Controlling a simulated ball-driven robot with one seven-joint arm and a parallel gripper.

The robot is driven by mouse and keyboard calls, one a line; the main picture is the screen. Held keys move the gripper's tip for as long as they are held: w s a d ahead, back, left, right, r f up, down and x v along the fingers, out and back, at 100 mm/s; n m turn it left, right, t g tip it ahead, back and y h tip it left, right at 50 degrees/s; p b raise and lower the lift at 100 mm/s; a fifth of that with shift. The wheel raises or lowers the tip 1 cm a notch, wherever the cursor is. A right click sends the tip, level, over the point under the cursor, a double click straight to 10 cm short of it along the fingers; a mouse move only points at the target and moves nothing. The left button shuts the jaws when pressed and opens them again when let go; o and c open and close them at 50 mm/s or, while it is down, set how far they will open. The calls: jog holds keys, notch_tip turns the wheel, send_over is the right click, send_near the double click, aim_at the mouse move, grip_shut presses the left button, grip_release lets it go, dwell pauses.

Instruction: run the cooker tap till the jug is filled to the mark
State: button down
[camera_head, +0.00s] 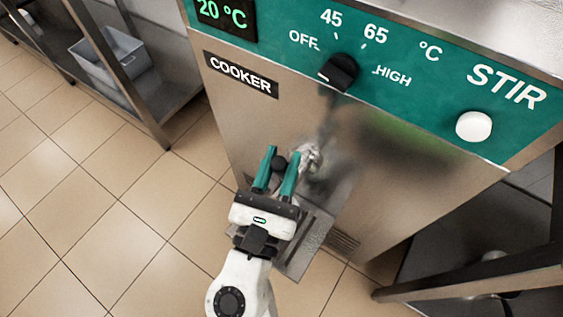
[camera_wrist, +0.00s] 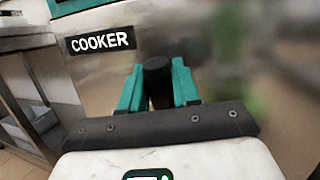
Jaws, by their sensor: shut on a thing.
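The cooker (camera_head: 225,130) is a steel front with a teal panel, a black "COOKER" label and a display reading 20 °C. A shiny metal tap (camera_head: 311,158) sticks out low on its front. The tap's black handle (camera_head: 279,162) lies between the teal fingers of my gripper (camera_head: 277,170), which is shut on it. In the wrist view the black handle (camera_wrist: 157,72) also stands between the two fingers of my gripper (camera_wrist: 158,85). A steel drip tray (camera_head: 314,235) shows below, partly behind my gripper. I cannot make out the jug or its mark in either view.
A black temperature knob (camera_head: 338,72) and a white STIR button (camera_head: 473,126) are on the panel. A steel rack with a grey bin (camera_head: 108,58) stands at left. A dark shelf frame (camera_head: 470,285) is at lower right. Tiled floor at left is clear.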

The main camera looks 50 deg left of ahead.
jog(key=c, duration=0.9)
grip_release()
jog(key=v, duration=1.1)
jog(key=shift+w, duration=0.1)
